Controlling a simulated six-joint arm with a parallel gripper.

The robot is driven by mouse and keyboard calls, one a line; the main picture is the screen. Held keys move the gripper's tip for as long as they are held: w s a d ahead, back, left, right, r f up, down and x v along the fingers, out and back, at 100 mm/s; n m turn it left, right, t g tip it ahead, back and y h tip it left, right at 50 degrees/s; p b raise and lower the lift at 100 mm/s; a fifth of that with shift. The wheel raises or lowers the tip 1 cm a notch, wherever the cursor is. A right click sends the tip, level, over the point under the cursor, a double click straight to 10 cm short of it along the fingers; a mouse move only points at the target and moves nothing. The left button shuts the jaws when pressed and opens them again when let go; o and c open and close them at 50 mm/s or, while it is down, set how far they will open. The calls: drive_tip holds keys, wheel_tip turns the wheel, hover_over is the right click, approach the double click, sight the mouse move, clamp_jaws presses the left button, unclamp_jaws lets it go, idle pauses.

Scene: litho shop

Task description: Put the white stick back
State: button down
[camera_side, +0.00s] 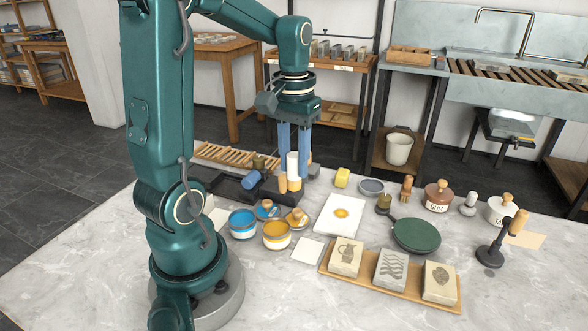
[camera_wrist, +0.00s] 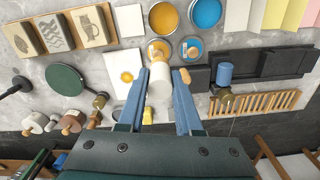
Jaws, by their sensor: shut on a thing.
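The white stick (camera_side: 292,163) is a thick white cylinder with an orange-tan lower part, held upright between the blue fingers of my gripper (camera_side: 293,160). In the wrist view the white stick (camera_wrist: 159,88) also sits between the fingers of my gripper (camera_wrist: 160,88). A black holder (camera_side: 230,188) lies below and to the left in the side view, and the wrist view shows this holder (camera_wrist: 262,66) at the right. A blue stick (camera_side: 250,180) is at the holder. I cannot tell whether the white stick's lower end touches anything.
A tan-topped piece (camera_side: 282,183) stands close to the white stick. Blue (camera_side: 242,224) and yellow (camera_side: 276,235) tins stand in front. A wooden rack (camera_side: 232,155) lies behind the holder. A white sheet (camera_side: 325,222) and a green disc (camera_side: 416,235) lie to the right.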

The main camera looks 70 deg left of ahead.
drive_tip(key=s+a+r+n, duration=0.1)
drive_tip(key=s+r+n, duration=0.1)
drive_tip(key=s, duration=0.5)
drive_tip(key=shift+w+d+f, duration=1.1)
drive_tip(key=shift+d+f, duration=0.4)
drive_tip(key=shift+f, duration=0.3)
drive_tip(key=shift+w+d+f, duration=1.05)
drive_tip(key=shift+d+f, duration=0.4)
drive_tip(key=shift+f, duration=0.4)
drive_tip(key=shift+w+d+f, duration=1.1)
drive_tip(key=shift+d+f, duration=0.4)
drive_tip(key=shift+f, duration=0.3)
drive_tip(key=shift+f, duration=0.15)
drive_tip(key=c, duration=0.9)
unclamp_jaws()
drive_tip(key=shift+o, duration=0.2)
